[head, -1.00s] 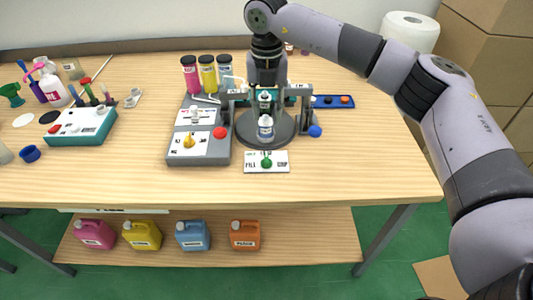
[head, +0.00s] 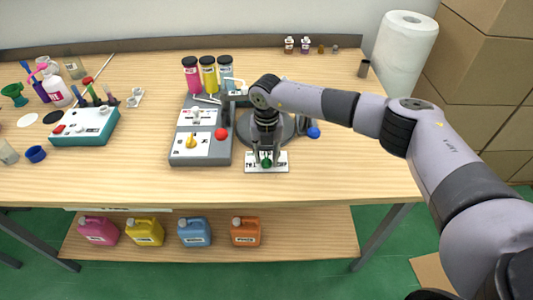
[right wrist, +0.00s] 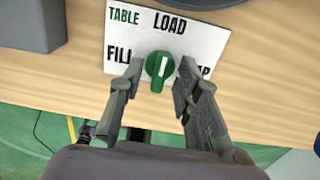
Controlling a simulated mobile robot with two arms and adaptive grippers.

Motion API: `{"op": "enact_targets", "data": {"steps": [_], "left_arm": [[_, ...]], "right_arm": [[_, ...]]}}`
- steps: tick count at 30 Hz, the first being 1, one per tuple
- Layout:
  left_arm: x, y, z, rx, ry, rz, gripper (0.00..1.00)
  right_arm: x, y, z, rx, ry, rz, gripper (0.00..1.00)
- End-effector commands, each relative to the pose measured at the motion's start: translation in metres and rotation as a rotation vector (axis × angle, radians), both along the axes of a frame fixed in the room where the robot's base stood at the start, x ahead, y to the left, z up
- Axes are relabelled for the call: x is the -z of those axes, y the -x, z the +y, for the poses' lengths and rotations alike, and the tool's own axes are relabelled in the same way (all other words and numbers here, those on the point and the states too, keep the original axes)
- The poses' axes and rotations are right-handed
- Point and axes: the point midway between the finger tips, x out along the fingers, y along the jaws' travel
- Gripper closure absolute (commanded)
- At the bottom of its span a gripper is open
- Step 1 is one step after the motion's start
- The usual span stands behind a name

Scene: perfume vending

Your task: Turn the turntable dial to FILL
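The green turntable dial (right wrist: 160,68) sits on a white label plate (right wrist: 200,45) marked TABLE, LOAD and FILL, with a third position's word partly covered by my finger. Its white mark points up, roughly toward LOAD; FILL is at its left. In the head view the dial (head: 267,163) is at the table's front middle. My right gripper (head: 266,158) points down over it. In the right wrist view its fingers stand on either side of the dial with a small gap at each side, so it is open. The turntable (head: 285,128) is partly hidden behind my arm. My left gripper is not in view.
A grey control box (head: 184,153) with a yellow knob and red button stands just left of the dial. A blue ball-shaped knob (head: 313,133) is at its right. A teal box (head: 88,126) is further left.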

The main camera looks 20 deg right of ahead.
Motion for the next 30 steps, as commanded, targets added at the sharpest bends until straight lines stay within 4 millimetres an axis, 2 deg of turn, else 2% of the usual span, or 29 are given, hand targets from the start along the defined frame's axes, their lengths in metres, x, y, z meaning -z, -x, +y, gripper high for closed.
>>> {"op": "enact_targets", "data": {"steps": [6,20,30], "left_arm": [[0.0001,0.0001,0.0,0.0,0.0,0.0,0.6],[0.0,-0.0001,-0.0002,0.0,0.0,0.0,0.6],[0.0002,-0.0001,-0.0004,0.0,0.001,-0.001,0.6]], "right_arm": [[0.0005,0.0001,0.0,0.0,0.0,0.0,0.69],[0.0001,0.0001,0.0001,0.0,0.0,0.0,1.0],[0.0,0.0,0.0001,-0.001,0.0,0.0,1.0]]}}
